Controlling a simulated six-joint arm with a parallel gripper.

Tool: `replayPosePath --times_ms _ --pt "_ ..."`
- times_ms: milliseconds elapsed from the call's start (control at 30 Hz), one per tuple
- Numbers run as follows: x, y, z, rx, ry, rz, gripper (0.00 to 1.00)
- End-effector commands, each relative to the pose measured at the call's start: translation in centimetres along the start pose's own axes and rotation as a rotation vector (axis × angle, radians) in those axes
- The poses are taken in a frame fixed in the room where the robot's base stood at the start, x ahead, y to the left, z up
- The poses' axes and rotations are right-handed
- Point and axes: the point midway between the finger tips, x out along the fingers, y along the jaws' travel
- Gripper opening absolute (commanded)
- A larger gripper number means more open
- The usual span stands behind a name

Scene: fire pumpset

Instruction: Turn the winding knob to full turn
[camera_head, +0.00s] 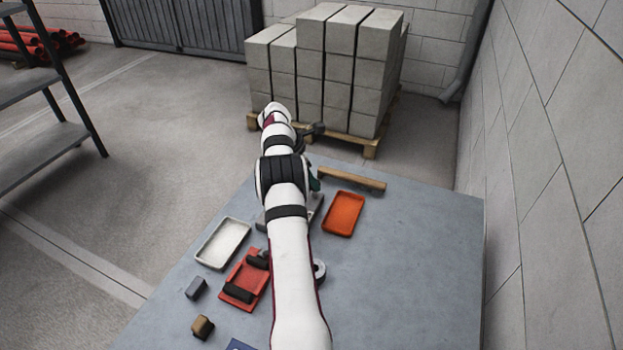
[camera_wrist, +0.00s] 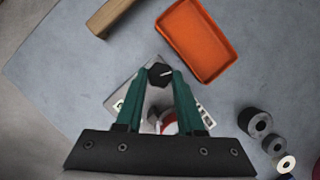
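In the wrist view, the knob (camera_wrist: 158,75) is black with several flat sides and a white pointer line tilted slightly off level. It sits on a pale grey plate (camera_wrist: 118,98). My gripper (camera_wrist: 162,72) has two green fingers standing apart, with the knob between or just beyond their tips. A small gap or light contact at the knob's sides cannot be told apart. A red and white round part (camera_wrist: 168,122) shows lower between the fingers. In the head view, my arm hides the knob and most of the gripper; a green sliver of the gripper (camera_head: 315,184) shows.
An orange tray (camera_head: 343,213) lies right of the plate, with a wooden bar (camera_head: 351,179) behind. A white tray (camera_head: 223,243) and a red tray (camera_head: 245,280) lie left of my arm. Several round pieces (camera_wrist: 261,124) stand nearby. The table's right side is clear.

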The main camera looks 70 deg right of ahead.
Motion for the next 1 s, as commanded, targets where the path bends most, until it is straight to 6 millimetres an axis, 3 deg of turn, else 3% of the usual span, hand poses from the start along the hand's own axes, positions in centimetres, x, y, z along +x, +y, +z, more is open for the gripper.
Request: replayPosePath --times_ms 33,100,300,700,1000 --pt "-0.01 -0.03 0.0 0.001 0.0 -0.001 0.11" --pt "-0.02 -0.03 0.0 0.001 0.0 -0.001 0.0" --pt "0.0 0.03 0.03 0.015 -0.001 -0.007 0.0" --pt "0.09 0.25 0.12 0.237 -0.003 -0.098 0.0" --pt "0.0 0.08 0.04 0.257 0.0 -0.107 0.0"
